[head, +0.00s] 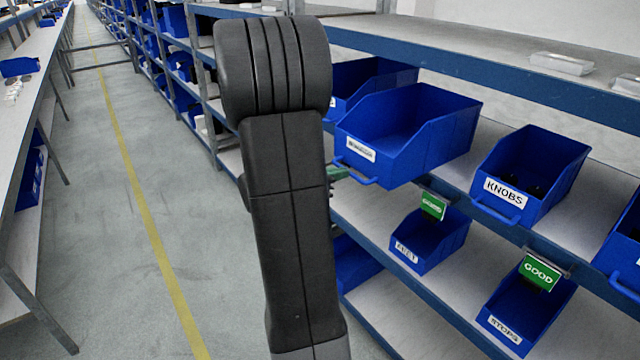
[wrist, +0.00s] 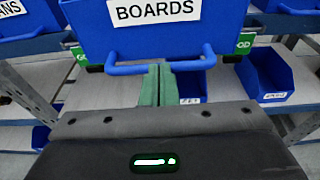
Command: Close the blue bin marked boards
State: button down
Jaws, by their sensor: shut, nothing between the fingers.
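The blue bin marked BOARDS (wrist: 158,35) fills the top of the wrist view, its front handle (wrist: 125,70) facing me. In the head view the same bin (head: 430,160) juts out past the shelf's front edge, so it stands pulled out. It looks empty inside where I can see. My gripper (wrist: 159,68) has its green fingers shut together with nothing between them. The fingertips are at the middle of the handle; I cannot tell whether they touch it. In the head view my gripper (head: 337,173) is mostly hidden behind my arm.
A KNOBS bin (head: 530,170) sits to the right on the same shelf, and another blue bin (head: 372,75) is to the left. Lower bins (head: 430,240) and green GOOD tags (head: 539,273) are below. The aisle floor (head: 130,200) on the left is clear.

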jog(key=r+b+x, duration=0.1)
jog(key=x, duration=0.3)
jog(key=b+x, duration=0.1)
jog(key=x, duration=0.4)
jog(key=r+b+x, duration=0.1)
jog(key=x, duration=0.3)
jog(key=shift+w+d+r, duration=0.2)
jog(key=shift+d+r, duration=0.05)
jog(key=shift+d, duration=0.35)
jog(key=shift+w+d, duration=0.15)
jog(key=shift+d, duration=0.05)
jog(key=shift+r, duration=0.3)
jog(key=shift+a, duration=0.2)
jog(key=v, duration=1.3)
jog(key=shift+s+a, duration=0.3)
jog(key=shift+a, duration=0.05)
